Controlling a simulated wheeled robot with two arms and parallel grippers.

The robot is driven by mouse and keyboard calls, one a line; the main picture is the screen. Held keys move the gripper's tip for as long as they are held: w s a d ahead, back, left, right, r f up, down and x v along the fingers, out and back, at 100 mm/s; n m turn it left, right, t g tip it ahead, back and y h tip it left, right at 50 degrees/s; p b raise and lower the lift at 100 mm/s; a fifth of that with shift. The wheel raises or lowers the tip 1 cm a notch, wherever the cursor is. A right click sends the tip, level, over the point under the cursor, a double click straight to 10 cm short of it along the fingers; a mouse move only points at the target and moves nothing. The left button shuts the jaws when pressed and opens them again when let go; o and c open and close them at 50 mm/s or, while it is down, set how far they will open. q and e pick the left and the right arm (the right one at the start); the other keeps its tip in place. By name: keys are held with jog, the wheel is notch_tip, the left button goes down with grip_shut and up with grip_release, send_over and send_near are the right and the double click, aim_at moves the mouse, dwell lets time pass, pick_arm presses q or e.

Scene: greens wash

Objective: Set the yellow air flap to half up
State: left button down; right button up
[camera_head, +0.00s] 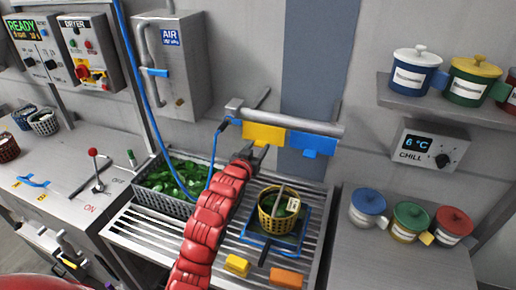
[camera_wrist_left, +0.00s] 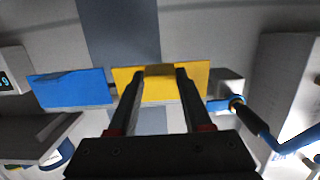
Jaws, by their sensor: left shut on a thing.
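The yellow air flap (camera_head: 263,134) hangs under a grey horizontal pipe, left of a blue flap (camera_head: 316,143). The yellow flap also shows in the left wrist view (camera_wrist_left: 198,78), as a wide panel with a tab. My left gripper (camera_head: 257,152), on the red arm, is at the yellow flap's lower edge. In the left wrist view its two dark fingers (camera_wrist_left: 160,75) are on either side of the tab and shut on it. The exact tilt of the flap is hard to tell. My right gripper is not in view.
A grey crate of greens (camera_head: 172,205) is to the left. Shelves with lidded pots (camera_head: 415,75) are at the right.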

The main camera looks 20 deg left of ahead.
aim_at(261, 143)
pick_arm(q)
jog(key=g, duration=0.1)
jog(key=s+r+g, duration=0.1)
jog(key=shift+r+g, duration=0.3)
jog(key=shift+g, duration=0.1)
jog(key=shift+s+r+g, duration=0.25)
jog(key=shift+r+g, duration=0.1)
jog(key=shift+g, duration=0.45)
jog(key=shift+c, duration=1.6)
grip_release()
jog(key=shift+s+r, duration=0.1)
jog(key=shift+r, duration=0.05)
